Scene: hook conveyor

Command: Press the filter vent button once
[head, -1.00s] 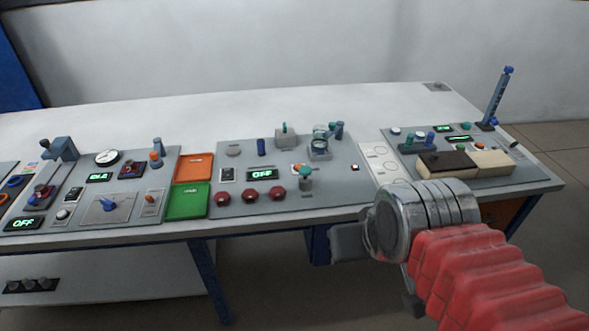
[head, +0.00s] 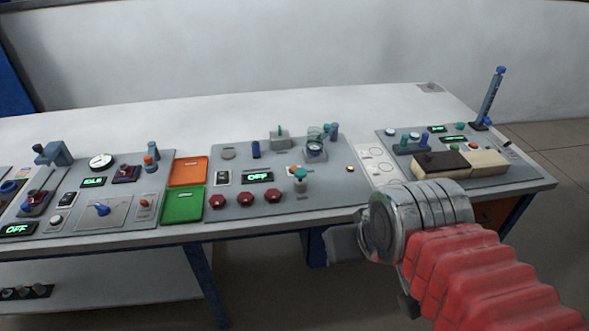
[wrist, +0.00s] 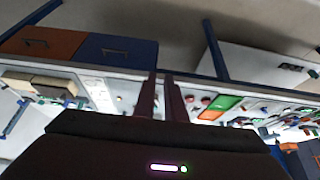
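The labels are too small to read, so I cannot tell which button is the filter vent. The middle panel (head: 322,195) holds several dark red knobs (head: 246,198), a display reading OFF (head: 258,177), a teal-topped valve (head: 300,174) and a small amber round piece (head: 350,169) near its right edge.
Orange (head: 187,171) and green (head: 183,204) trays separate the middle panel from the left panel (head: 125,214). The right panel (head: 510,168) carries a dark and cream block (head: 486,161) and a tall blue post (head: 491,96).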

